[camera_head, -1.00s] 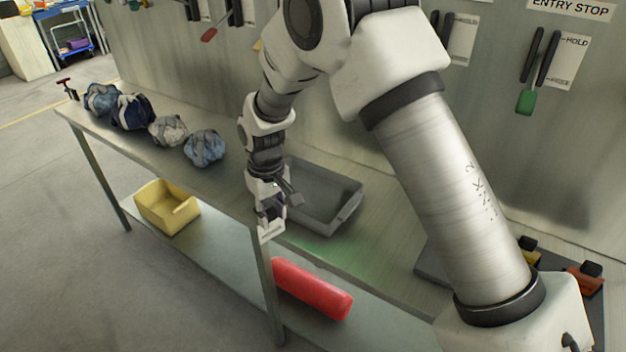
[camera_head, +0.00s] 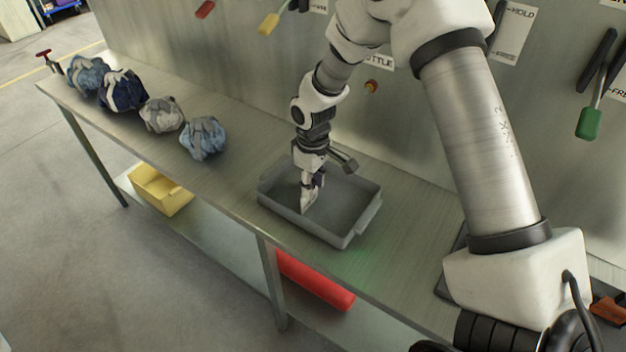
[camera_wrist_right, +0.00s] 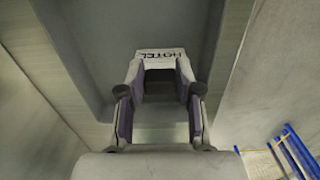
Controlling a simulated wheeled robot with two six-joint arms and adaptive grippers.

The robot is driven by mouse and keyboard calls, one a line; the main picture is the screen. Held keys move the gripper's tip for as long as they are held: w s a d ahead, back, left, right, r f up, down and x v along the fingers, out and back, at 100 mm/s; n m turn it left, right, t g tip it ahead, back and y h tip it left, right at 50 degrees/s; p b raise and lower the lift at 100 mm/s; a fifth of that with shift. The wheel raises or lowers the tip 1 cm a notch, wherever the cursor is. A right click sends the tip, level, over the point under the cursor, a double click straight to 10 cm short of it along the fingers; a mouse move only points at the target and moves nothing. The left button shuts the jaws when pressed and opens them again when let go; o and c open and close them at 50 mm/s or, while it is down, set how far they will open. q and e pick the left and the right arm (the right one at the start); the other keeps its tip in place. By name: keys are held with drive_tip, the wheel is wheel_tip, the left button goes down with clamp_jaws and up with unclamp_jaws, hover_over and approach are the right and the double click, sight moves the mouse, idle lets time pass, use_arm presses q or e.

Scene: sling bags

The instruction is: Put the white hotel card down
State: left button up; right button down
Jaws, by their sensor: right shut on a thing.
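My right gripper (camera_head: 311,184) points down over the grey tray (camera_head: 345,238) on the metal bench. It is shut on the white hotel card (camera_head: 307,200), whose lower end is over or inside the left part of the tray. In the right wrist view the card (camera_wrist_right: 160,53), with dark "HOTEL" lettering, sits between the fingertips, with the tray's grey floor behind it. I cannot tell whether the card touches the tray floor. My left gripper is not in view.
Several bundled sling bags (camera_head: 203,138) lie in a row on the bench (camera_head: 235,185) left of the tray. A yellow bin (camera_head: 160,190) and a red roll (camera_head: 315,280) are on the shelf below. Tools hang on the wall behind. The tray looks otherwise empty.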

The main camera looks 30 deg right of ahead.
drive_tip(key=shift+s+d+r, duration=0.1)
drive_tip(key=shift+s+r, duration=0.05)
drive_tip(key=shift+s, duration=0.25)
drive_tip(key=c, duration=0.8)
unclamp_jaws()
drive_tip(key=shift+w+f, duration=0.2)
drive_tip(key=shift+w, duration=0.1)
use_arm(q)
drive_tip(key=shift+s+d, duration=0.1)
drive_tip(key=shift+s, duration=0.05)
